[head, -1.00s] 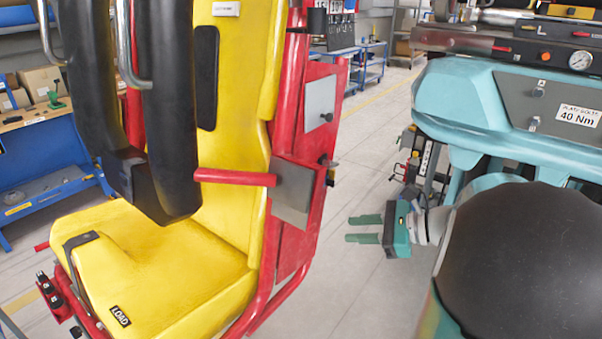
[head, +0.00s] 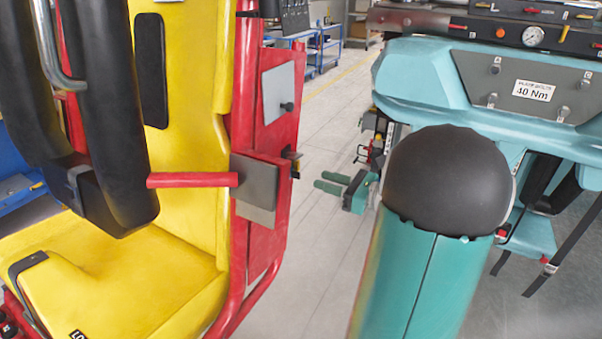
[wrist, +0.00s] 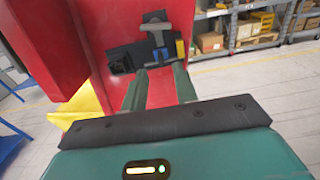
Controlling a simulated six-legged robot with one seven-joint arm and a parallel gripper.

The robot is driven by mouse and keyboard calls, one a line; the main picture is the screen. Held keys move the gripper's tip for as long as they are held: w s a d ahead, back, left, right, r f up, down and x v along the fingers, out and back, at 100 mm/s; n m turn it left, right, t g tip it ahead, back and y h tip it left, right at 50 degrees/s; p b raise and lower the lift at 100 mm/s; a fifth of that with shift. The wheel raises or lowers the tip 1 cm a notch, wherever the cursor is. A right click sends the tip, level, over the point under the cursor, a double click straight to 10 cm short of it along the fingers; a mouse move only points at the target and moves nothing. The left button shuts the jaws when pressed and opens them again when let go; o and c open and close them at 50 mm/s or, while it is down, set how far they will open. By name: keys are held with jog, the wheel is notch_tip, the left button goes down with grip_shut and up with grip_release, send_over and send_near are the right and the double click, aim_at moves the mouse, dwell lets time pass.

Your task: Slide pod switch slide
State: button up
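A black switch plate (wrist: 125,57) with a grey T-shaped slide (wrist: 156,27) is mounted on a red panel of the coaster seat (wrist: 105,30), in the upper middle of the wrist view. A small blue piece sits at its right side. In the head view, a small dark fitting (head: 292,160) sticks out from the red panel's right edge; I cannot tell if it is the same switch. My gripper (wrist: 160,84) is open and empty, its two green fingers pointing toward the plate, apparently just short of it. In the head view my gripper (head: 328,182) is right of the red panel.
The yellow seat (head: 180,240) with black shoulder restraints (head: 115,110) fills the left of the head view. A red bar (head: 190,180) and grey plate (head: 258,190) are on its side. Shelves with boxes (wrist: 225,40) stand behind. Floor (head: 325,255) right of the seat is open.

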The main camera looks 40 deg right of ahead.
aim_at(294, 174)
jog(key=x, duration=0.7)
jog(key=shift+a, duration=0.1)
jog(key=shift+c, duration=0.4)
jog(key=shift+w, duration=0.1)
grip_shut()
